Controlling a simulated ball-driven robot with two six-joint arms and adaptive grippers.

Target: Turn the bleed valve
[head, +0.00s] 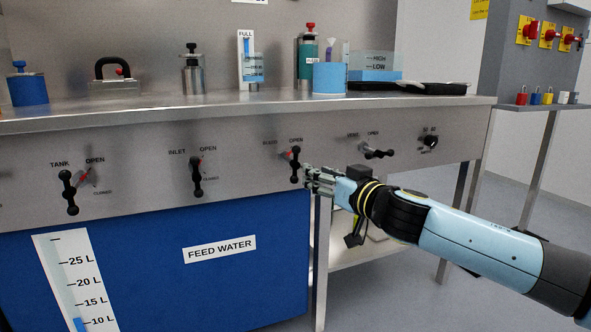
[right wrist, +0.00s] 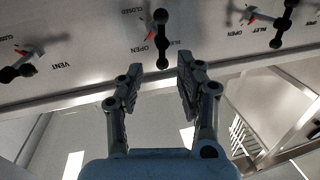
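The bleed valve (head: 295,164) is a black bar handle with ball ends and a red pointer, on the grey panel under the counter. Its bar hangs near upright below the OPEN label. In the right wrist view the bleed valve handle (right wrist: 161,38) shows upside down, its ball end in line with the gap between my fingers. My right gripper (head: 307,178) is at the handle's lower right; its open fingers show in the right wrist view (right wrist: 160,74). Nothing is gripped; I cannot tell whether a finger touches the handle. My left gripper is out of view.
The inlet valve (head: 197,177) and tank valve (head: 69,192) are to the left; the vent valve (head: 377,153) and a black knob (head: 430,142) are to the right. The blue feed water tank (head: 160,285) stands below. A table leg (head: 321,265) is under my gripper.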

